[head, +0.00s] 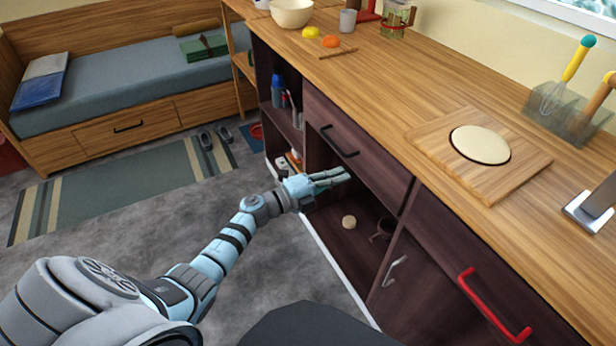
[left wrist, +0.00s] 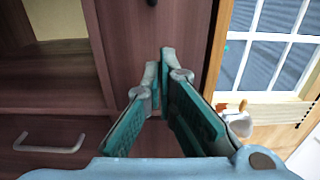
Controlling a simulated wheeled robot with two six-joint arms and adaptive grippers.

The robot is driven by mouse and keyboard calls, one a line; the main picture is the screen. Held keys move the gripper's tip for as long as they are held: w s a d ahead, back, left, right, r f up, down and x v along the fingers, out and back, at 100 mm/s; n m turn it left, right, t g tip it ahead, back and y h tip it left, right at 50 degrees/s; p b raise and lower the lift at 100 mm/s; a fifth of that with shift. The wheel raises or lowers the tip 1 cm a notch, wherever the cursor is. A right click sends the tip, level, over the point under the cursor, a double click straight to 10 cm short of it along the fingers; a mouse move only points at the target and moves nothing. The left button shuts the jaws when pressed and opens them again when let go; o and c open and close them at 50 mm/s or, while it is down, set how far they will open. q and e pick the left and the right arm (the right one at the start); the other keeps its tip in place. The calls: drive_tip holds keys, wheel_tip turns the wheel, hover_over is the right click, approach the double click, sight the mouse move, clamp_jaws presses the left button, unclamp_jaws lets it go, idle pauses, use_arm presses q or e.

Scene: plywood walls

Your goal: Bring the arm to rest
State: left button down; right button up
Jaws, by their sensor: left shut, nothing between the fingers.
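My left arm (head: 232,240) reaches in from the lower left of the head view. Its left gripper (head: 338,175) is at the open front of the dark cabinet, below the drawer with the black handle (head: 340,143). The gripper also shows in the left wrist view (left wrist: 160,68), where its teal-padded fingers come together at the tips with nothing between them. Behind the fingers is a dark wood panel (left wrist: 180,35). My right gripper is not in view.
A grey handle (head: 394,268) and a red handle (head: 494,305) stick out to the right. The grey floor (head: 110,215) left of the cabinet is mostly free.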

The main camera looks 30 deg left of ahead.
use_arm(q)
drive_tip(key=s+a+f+n+t+y, duration=0.1)
drive_tip(key=s+a+f+n+y, duration=0.15)
drive_tip(key=a+n, duration=0.2)
drive_tip(key=s+a+f+n+y, duration=0.1)
drive_tip(key=a+f+n+y, duration=0.1)
drive_tip(key=a+n+y, duration=0.3)
drive_tip(key=s+a+f+n+g+y+p, duration=0.1)
drive_tip(key=s+a+f+n+g+y, duration=0.2)
drive_tip(key=f, duration=0.5)
drive_tip(key=s+a+f+n+g+y+p, duration=0.1)
drive_tip(key=s+a+f+n+g, duration=0.2)
drive_tip(key=s+f, duration=0.35)
drive_tip(key=s+d+f+n+g+p, duration=0.2)
drive_tip(key=s+d+f+n+g, duration=0.15)
drive_tip(key=s+f, duration=0.55)
drive_tip(key=s+d+f+n+g+p, duration=0.15)
drive_tip(key=s+f+n+g, duration=0.35)
drive_tip(key=s, duration=0.9)
drive_tip(key=s+d+f, duration=0.1)
drive_tip(key=s+d, duration=0.2)
drive_tip(key=s, duration=0.4)
drive_tip(key=s+d+f+h+p, duration=0.1)
drive_tip(key=s+d, duration=0.3)
drive_tip(key=s, duration=0.3)
drive_tip(key=shift+s+g, duration=0.15)
drive_tip(key=shift+g, duration=0.2)
drive_tip(key=shift+h, duration=0.25)
